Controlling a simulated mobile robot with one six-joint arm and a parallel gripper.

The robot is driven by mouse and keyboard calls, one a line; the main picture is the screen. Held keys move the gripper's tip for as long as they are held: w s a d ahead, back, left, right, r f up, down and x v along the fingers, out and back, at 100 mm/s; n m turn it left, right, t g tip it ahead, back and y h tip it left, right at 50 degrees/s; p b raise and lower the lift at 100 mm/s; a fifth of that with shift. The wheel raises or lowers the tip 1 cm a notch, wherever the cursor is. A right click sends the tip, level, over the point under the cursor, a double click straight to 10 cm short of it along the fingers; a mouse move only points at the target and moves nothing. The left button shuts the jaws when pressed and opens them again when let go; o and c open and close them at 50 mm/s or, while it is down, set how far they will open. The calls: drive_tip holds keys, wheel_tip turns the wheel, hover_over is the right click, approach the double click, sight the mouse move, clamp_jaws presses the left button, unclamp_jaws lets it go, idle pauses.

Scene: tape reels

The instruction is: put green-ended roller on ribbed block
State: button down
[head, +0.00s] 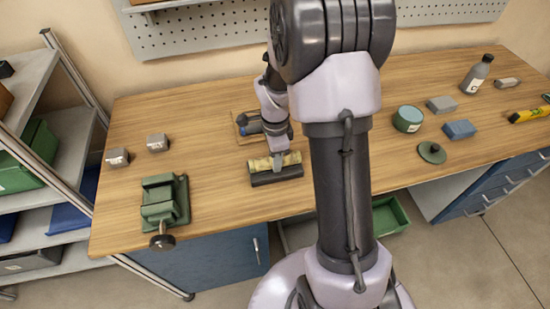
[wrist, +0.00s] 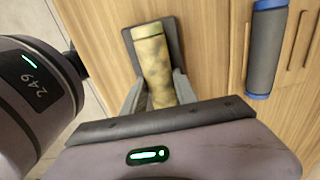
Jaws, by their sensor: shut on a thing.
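The roller (head: 262,164) has a mottled yellow-brown body; in the wrist view (wrist: 155,62) its far end looks olive green. My gripper (head: 278,158) is shut on it, with one finger on each side in the wrist view (wrist: 160,88). A dark grey block (head: 277,178) lies under the roller and also shows around it in the wrist view (wrist: 178,48). The roller lies along the block's length. I cannot tell whether it touches the block, and ribs on the block are not clear. The roller's near end is hidden by my gripper.
A dark roller with blue ends (wrist: 265,55) lies in a wooden slotted tray (head: 240,137) just behind. A green vise (head: 163,202) stands at the left front, near two grey blocks (head: 157,143).

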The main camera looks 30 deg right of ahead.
drive_tip(key=c, duration=1)
unclamp_jaws()
drive_tip(key=shift+f, duration=0.1)
drive_tip(key=shift+o, duration=0.2)
drive_tip(key=s+a+r+n+t+p, duration=0.1)
drive_tip(key=a+r+n+p, duration=0.15)
drive_tip(key=r, duration=0.75)
drive_tip(key=s+a+r+n+t+p, duration=0.1)
drive_tip(key=s+a+r+n, duration=0.15)
drive_tip(key=r, duration=0.75)
drive_tip(key=s+a+r+n+t+y, duration=0.2)
drive_tip(key=s+a+r+n, duration=0.5)
drive_tip(key=s+a+n, duration=0.4)
drive_tip(key=s+t, duration=0.1)
drive_tip(key=s, duration=0.1)
drive_tip(key=shift+s+a+n+t, duration=0.2)
drive_tip(key=shift+s+n+t, duration=0.2)
